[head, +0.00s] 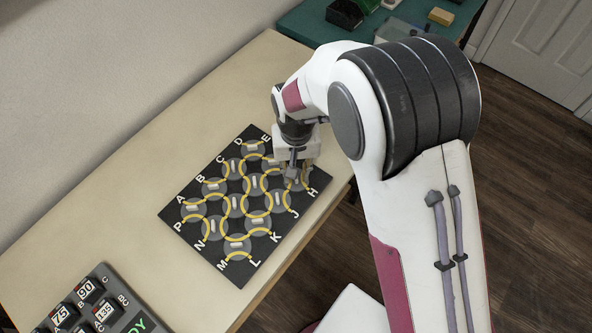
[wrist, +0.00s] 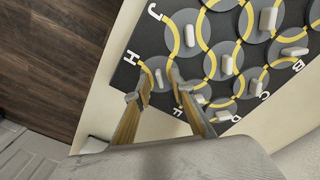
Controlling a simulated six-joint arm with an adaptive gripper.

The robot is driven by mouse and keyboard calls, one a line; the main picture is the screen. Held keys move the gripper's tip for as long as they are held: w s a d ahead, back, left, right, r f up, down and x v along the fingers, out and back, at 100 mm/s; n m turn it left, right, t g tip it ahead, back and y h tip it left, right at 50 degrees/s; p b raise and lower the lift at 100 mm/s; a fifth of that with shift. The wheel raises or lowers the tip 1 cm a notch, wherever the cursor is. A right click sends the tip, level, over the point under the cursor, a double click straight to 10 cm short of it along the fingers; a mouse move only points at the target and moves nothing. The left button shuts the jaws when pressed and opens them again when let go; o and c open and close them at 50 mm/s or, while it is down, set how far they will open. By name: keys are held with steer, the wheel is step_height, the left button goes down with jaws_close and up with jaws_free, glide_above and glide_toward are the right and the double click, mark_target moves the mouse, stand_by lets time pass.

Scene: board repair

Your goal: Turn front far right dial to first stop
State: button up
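A black board (head: 172,213) with round grey dials, white handles, yellow arcs and edge letters lies flat on the table. It also fills the upper right of the wrist view (wrist: 146,46). My gripper (head: 300,181) is low over the board's right corner near the letter H, hiding part of the dial there. In the wrist view, my gripper (wrist: 160,84) has its two fingers apart, one on each side of the white handle of the dial by H (wrist: 159,79). A gap shows between the fingers; contact with the handle cannot be told.
The pale table (head: 110,190) is clear left of the board. A grey box with number displays (head: 100,300) stands at the lower left. A green table (head: 310,25) with boxes is at the back.

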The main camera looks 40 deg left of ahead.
mark_target(299, 186)
steer(key=shift+r, duration=0.1)
step_height(299, 186, up, 12)
stand_by(0.7)
stand_by(0.7)
steer(key=s+d+r+m+t, duration=0.2)
steer(key=d+r, duration=0.4)
steer(key=d, duration=0.9)
steer(key=s+d+r+m+t, duration=0.1)
steer(key=d+r+m, duration=0.3)
steer(key=d, duration=1.1)
steer(key=s+d+r+m+t, duration=0.2)
steer(key=d+r, duration=0.6)
steer(key=d, duration=0.7)
steer(key=shift+s+r+m+t, duration=0.15)
steer(key=shift+s+m+t, duration=0.15)
steer(key=shift+s+m, duration=0.1)
steer(key=shift+d, duration=0.1)
